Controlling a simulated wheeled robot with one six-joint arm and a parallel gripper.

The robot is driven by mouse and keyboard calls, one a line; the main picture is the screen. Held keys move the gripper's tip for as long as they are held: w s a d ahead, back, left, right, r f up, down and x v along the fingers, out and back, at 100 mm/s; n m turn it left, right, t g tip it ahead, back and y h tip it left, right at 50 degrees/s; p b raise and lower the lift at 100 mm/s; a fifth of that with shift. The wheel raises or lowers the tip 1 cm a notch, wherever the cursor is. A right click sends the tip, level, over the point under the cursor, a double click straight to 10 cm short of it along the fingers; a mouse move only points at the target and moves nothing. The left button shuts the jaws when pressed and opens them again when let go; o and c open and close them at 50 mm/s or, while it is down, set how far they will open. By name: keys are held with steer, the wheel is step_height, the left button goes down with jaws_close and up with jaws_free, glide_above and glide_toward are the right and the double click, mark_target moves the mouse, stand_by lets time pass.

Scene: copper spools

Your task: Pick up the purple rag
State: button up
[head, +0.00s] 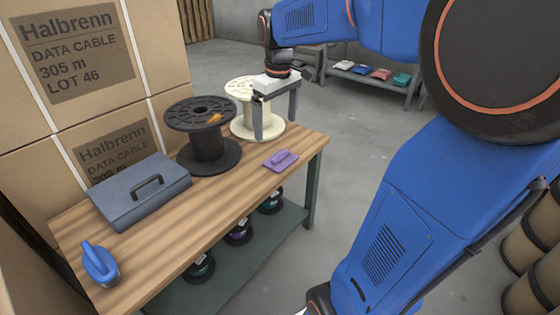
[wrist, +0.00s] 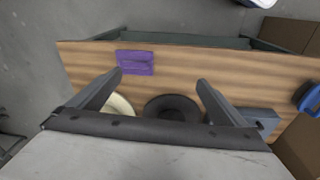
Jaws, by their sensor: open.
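The purple rag (head: 280,160) lies near the front right edge of the wooden table (head: 215,210). In the wrist view the rag lies beyond my fingertips (wrist: 160,80), apart from both.
A black spool (head: 207,150) and a cream spool (head: 243,120) stand at the table's back. A grey toolbox (head: 140,192) and a blue handled object (head: 100,263) are to the left. Large cartons (head: 90,90) stand behind. Several spools sit on the lower shelf. Wood around the rag is bare.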

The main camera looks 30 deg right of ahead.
steer(key=n+g, duration=0.1)
glide_above(280, 155)
steer(key=f, duration=1.3)
steer(key=shift+w+d+f, duration=0.15)
steer(key=shift+w+f, duration=0.15)
steer(key=shift+f, duration=0.05)
steer(key=shift+s+f, duration=0.2)
steer(key=shift+f, duration=1.15)
steer(key=shift+s+f, duration=0.15)
steer(key=shift+f, duration=1.2)
steer(key=c, duration=1.1)
